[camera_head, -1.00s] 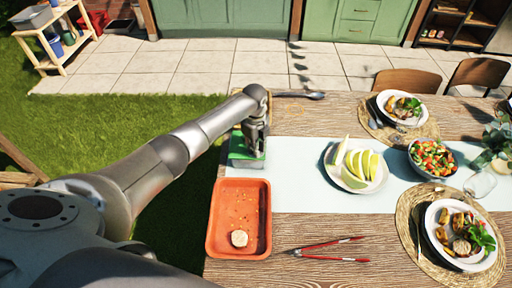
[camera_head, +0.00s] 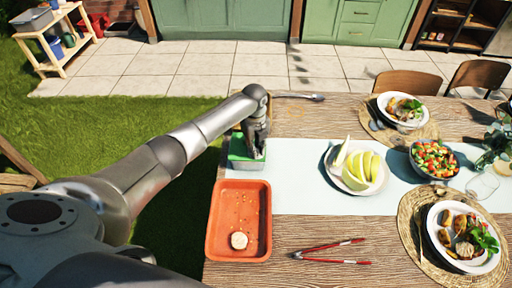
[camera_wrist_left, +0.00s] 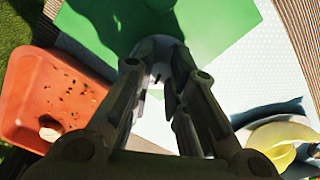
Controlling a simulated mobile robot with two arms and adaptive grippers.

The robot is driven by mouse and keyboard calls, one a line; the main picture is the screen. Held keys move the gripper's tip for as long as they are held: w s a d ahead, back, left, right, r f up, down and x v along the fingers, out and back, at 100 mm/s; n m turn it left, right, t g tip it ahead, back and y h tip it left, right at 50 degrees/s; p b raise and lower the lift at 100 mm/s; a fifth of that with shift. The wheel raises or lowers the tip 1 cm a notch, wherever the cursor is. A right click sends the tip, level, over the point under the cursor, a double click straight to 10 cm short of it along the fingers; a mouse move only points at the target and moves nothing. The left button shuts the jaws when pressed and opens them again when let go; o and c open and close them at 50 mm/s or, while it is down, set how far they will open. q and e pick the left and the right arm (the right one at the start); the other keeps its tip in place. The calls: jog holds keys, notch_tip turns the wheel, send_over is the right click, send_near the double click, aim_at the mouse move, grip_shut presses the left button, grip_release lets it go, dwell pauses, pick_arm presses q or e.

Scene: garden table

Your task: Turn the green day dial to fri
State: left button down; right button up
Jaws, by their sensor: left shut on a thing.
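The green day dial (camera_head: 240,158) is a green-topped box at the left edge of the table, beside the pale runner. In the left wrist view its green face (camera_wrist_left: 215,25) fills the top of the picture. My left gripper (camera_head: 257,150) points down onto the green top from above. In the left wrist view the fingers of my left gripper (camera_wrist_left: 158,82) close around a small round grey-white knob (camera_wrist_left: 160,45) on the green face. Day markings cannot be read, and the arm hides part of the box. My right gripper is not in view.
An orange tray (camera_head: 213,225) with a round pale piece in it stands just in front of the dial. Red tongs (camera_head: 330,251) lie to its right. A plate of melon slices (camera_head: 355,170) stands on the runner (camera_head: 290,180). A spoon (camera_head: 300,96) lies behind the dial.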

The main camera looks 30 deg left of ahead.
pick_arm(q)
jog(key=c, duration=1.3)
grip_release()
jog(key=shift+c, duration=0.2)
notch_tip(320, 180, up, 12)
jog(key=shift+s, duration=0.15)
jog(key=shift+a, duration=0.1)
